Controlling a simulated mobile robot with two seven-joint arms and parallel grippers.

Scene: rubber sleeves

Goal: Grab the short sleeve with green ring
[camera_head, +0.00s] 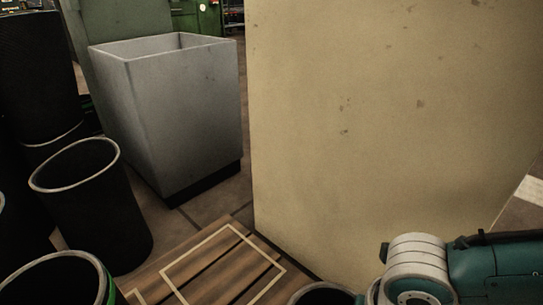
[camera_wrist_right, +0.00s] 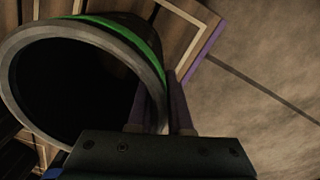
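In the right wrist view a black sleeve (camera_wrist_right: 70,95) with a grey rim and a green ring just below it fills the left half. My right gripper (camera_wrist_right: 158,85) has one finger inside its opening and one outside. The fingers sit close on both sides of the wall, with no clear gap. The sleeve's lower part is hidden. In the head view a sleeve rim (camera_head: 325,292) shows at the bottom edge beside my right arm; its ring is out of sight. Another black sleeve with a green edge (camera_head: 104,283) stands at bottom left. My left gripper is not in view.
A wooden pallet (camera_head: 215,275) with pale square outlines lies at bottom centre. A tall beige panel (camera_head: 390,130) stands behind it. A grey bin (camera_head: 185,110) is behind left. Another black sleeve (camera_head: 95,215) stands left of the pallet. Bare floor shows between bin and panel.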

